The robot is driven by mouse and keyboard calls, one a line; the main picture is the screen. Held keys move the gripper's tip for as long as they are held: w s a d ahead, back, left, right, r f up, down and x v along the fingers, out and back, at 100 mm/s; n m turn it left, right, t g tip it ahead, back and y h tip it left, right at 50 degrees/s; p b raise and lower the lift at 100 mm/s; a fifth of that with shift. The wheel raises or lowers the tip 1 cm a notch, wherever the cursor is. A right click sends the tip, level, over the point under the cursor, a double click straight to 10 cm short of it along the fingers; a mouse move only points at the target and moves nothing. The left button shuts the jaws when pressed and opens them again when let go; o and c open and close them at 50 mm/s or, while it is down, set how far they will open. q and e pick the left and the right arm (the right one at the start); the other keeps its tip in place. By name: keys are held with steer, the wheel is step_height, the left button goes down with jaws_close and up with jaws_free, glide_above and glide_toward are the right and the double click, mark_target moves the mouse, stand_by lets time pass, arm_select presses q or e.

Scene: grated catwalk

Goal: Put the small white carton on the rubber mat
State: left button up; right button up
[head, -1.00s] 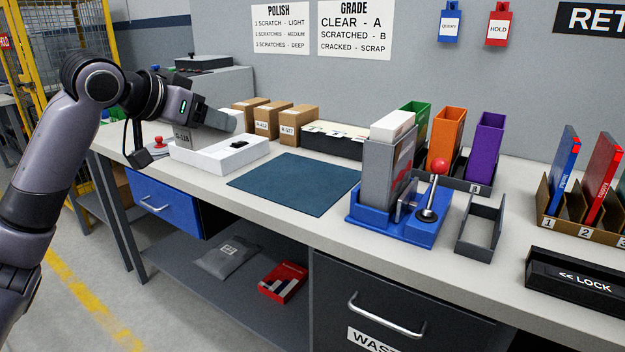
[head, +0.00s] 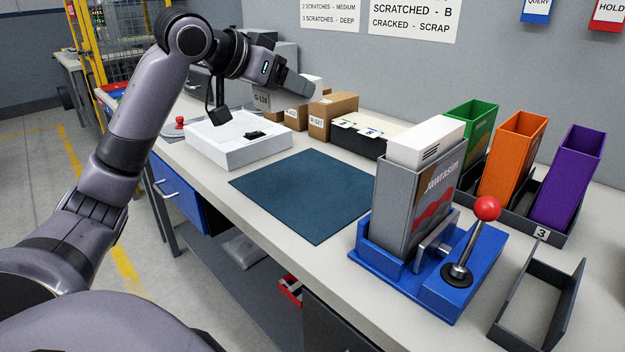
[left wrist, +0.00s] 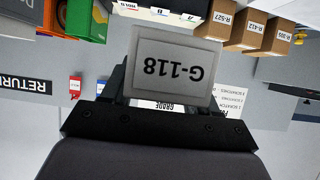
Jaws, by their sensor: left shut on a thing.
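My left gripper (head: 288,88) is shut on the small white carton (head: 262,99), which carries the label G-118. The gripper holds it in the air above and behind the white tray, mostly hidden by the fingers in the head view. In the left wrist view the carton (left wrist: 166,66) sits between the fingers, its label upside down. The dark blue rubber mat (head: 305,192) lies flat and bare on the bench, to the right of and nearer than the carton. My right gripper is not in view.
The white tray (head: 215,152) with a small black item stands left of the mat. Brown cartons (head: 330,115) and a black card box (head: 362,143) stand behind it. A blue fixture (head: 385,262) holding a tall grey case, with a red-knobbed lever (head: 487,208), stands close to the mat's right.

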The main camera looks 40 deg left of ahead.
arm_select(q)
steer(key=b, duration=0.5)
glide_above(291, 195)
step_height(291, 195, down, 14)
steer(key=shift+r, duration=0.15)
steer(key=shift+f, duration=0.85)
step_height(291, 195, down, 4)
steer(key=shift+r+b, duration=0.15)
steer(key=shift+b, duration=0.5)
steer(key=o, duration=1.1)
steer(key=shift+r, duration=0.1)
